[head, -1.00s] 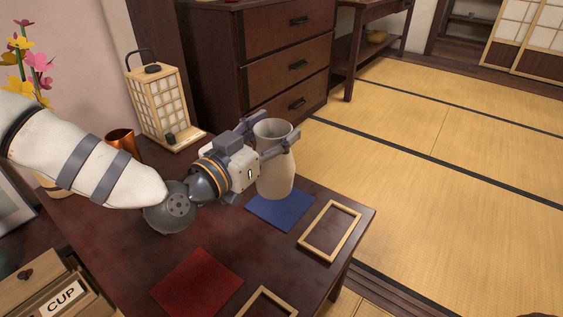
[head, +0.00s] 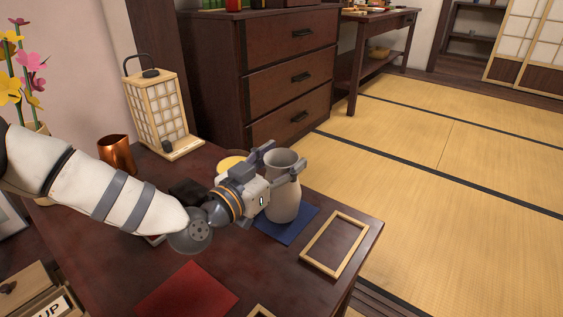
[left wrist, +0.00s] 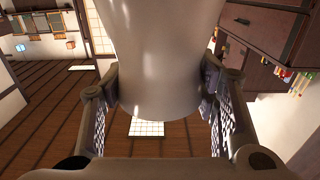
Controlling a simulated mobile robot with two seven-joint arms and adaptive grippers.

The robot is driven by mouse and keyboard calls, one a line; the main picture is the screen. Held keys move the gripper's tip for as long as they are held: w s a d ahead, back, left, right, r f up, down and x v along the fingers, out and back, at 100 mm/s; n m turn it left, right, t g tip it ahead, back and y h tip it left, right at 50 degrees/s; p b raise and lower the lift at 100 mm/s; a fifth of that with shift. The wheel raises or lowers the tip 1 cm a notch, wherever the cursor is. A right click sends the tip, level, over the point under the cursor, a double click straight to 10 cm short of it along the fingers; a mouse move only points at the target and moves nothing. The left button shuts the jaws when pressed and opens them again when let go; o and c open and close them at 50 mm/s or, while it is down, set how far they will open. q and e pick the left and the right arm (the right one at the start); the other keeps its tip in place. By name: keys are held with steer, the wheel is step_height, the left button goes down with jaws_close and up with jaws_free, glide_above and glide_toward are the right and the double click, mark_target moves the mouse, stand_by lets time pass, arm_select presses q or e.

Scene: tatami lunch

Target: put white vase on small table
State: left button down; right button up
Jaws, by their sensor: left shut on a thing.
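The white vase (head: 286,203) is upright above the blue cloth (head: 297,230) on the dark wooden table. My left gripper (head: 281,164) is shut on the upper part of the vase, coming from the left. In the left wrist view the vase (left wrist: 165,60) fills the middle between the two fingers of my left gripper (left wrist: 163,98). Whether the vase's base touches the cloth I cannot tell. My right gripper is in neither view.
A wooden frame (head: 308,257) lies right of the blue cloth. A red cloth (head: 188,292) lies in front. A lantern (head: 158,112), a copper cup (head: 117,154) and a yellow-topped thing (head: 232,163) stand behind. Tatami floor (head: 450,215) is clear at right.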

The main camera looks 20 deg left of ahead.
arm_select(q)
steer(key=shift+f, duration=0.1)
steer(key=c, duration=0.6)
jaws_free()
steer(key=shift+s+a, duration=0.15)
steer(key=shift+s, duration=0.15)
steer(key=p+v, duration=0.3)
steer(key=v, duration=0.8)
steer(key=shift+s, duration=0.2)
